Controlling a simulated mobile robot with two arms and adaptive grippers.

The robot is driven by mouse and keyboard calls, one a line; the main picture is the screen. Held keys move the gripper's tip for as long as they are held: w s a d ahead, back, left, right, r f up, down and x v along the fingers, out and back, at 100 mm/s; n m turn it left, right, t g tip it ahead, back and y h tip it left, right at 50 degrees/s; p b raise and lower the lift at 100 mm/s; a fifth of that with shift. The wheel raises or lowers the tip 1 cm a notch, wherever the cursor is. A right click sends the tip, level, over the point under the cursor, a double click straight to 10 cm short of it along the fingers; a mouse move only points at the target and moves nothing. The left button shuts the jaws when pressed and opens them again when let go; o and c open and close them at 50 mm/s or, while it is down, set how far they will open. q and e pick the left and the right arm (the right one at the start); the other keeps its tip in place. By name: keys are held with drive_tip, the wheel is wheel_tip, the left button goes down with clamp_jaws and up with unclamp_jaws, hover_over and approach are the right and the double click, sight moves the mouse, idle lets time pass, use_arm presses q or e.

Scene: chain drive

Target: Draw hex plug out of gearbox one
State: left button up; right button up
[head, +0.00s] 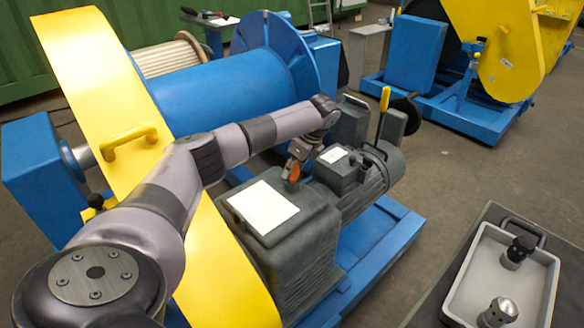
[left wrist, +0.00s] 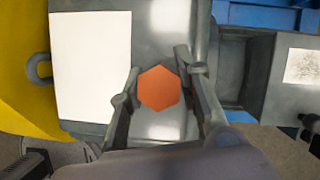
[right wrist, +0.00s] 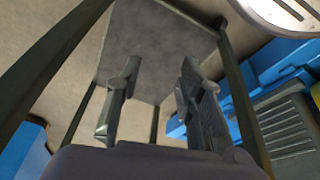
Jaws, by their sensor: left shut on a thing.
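The orange hex plug (head: 293,172) shows at the far edge of the top of gearbox one (head: 300,255), a dark grey housing with a white sheet on top. In the left wrist view the plug (left wrist: 160,88) is a flat hexagon between the two fingers. My left gripper (head: 295,160) points down from above and is shut on the plug. I cannot tell whether the plug still sits in its hole or is raised. My right gripper (right wrist: 155,75) shows only in the right wrist view, open and empty.
A grey motor (head: 365,185) adjoins the gearbox on a blue base (head: 400,240). A yellow guard (head: 225,270) stands close on the left, with a blue drum (head: 225,90) behind. A light tray (head: 550,290) with dark-topped and metal parts stands at lower right.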

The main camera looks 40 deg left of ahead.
use_arm(q)
drive_tip(key=shift+r, duration=0.3)
drive_tip(key=shift+r+p, duration=0.25)
drive_tip(key=shift+p, duration=0.15)
drive_tip(key=shift+r+p, duration=0.35)
drive_tip(key=shift+r, duration=0.05)
drive_tip(key=shift+r+p, duration=0.35)
drive_tip(key=shift+r, duration=0.1)
drive_tip(key=shift+r+p, duration=0.35)
drive_tip(key=shift+r, duration=0.05)
drive_tip(key=shift+r+p, duration=0.35)
drive_tip(key=shift+r, duration=0.05)
drive_tip(key=shift+r+p, duration=0.35)
drive_tip(key=shift+r, duration=0.05)
drive_tip(key=shift+r+p, duration=0.3)
drive_tip(key=shift+r, duration=0.1)
drive_tip(key=shift+r+p, duration=0.35)
drive_tip(key=shift+r, duration=0.05)
drive_tip(key=shift+r+p, duration=0.35)
drive_tip(key=shift+r, duration=0.15)
use_arm(e)
drive_tip(key=s+f, duration=0.3)
drive_tip(key=f, duration=0.7)
drive_tip(key=s+f+g, duration=0.1)
drive_tip(key=s+f, duration=0.3)
drive_tip(key=f, duration=0.6)
drive_tip(key=shift+d+f, duration=0.3)
drive_tip(key=shift+f, duration=0.1)
